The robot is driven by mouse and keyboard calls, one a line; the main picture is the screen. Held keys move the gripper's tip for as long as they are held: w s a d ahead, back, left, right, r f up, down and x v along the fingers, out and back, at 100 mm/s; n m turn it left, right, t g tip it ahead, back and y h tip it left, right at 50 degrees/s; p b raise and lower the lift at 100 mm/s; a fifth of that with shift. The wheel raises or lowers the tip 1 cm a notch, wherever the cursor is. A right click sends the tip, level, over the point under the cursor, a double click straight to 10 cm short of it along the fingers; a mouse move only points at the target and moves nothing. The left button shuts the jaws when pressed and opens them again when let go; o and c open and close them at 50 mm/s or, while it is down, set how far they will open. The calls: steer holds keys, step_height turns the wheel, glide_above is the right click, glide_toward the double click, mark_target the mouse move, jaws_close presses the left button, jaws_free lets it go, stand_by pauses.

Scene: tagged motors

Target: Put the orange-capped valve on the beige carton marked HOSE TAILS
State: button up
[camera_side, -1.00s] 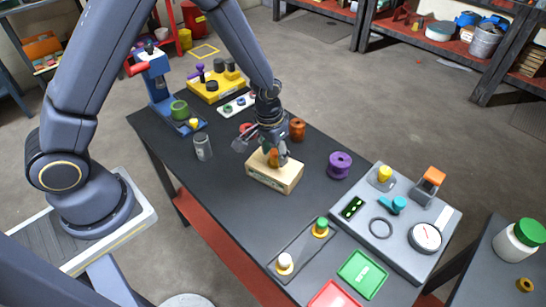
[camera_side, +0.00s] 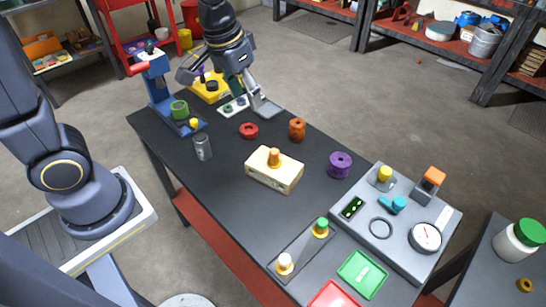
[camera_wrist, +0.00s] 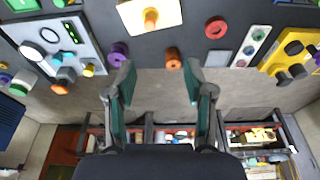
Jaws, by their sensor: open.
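The orange-capped valve (camera_side: 274,157) stands upright on top of the beige carton (camera_side: 260,178), near the middle of its upper face. The carton lies on the dark table; print on its side is too small to read. In the wrist view the valve (camera_wrist: 151,20) and carton (camera_wrist: 130,14) show at the top edge. My gripper (camera_side: 228,95) is open and empty, raised above the far end of the table, well apart from the carton. Its two spread fingers also show in the wrist view (camera_wrist: 160,82) with nothing between them.
An orange spool (camera_side: 297,130), red ring (camera_side: 249,131), purple spool (camera_side: 340,165) and grey cylinder (camera_side: 202,147) stand around the carton. A strip with white-capped (camera_side: 285,263) and green-capped (camera_side: 321,227) valves is nearer. A grey gauge panel (camera_side: 385,243) is at right, a blue press (camera_side: 155,80) far left.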

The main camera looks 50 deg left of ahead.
steer(key=s+a+r+t, duration=0.1)
steer(key=s+r, duration=0.2)
steer(key=s, duration=0.3)
steer(key=s+a+r+t, duration=0.1)
steer(key=s+a+r, duration=0.1)
steer(key=s+r, duration=0.2)
steer(key=s, duration=0.3)
steer(key=shift+s+a+t, duration=0.2)
steer(key=shift+a+t, duration=0.05)
steer(key=shift+t, duration=0.15)
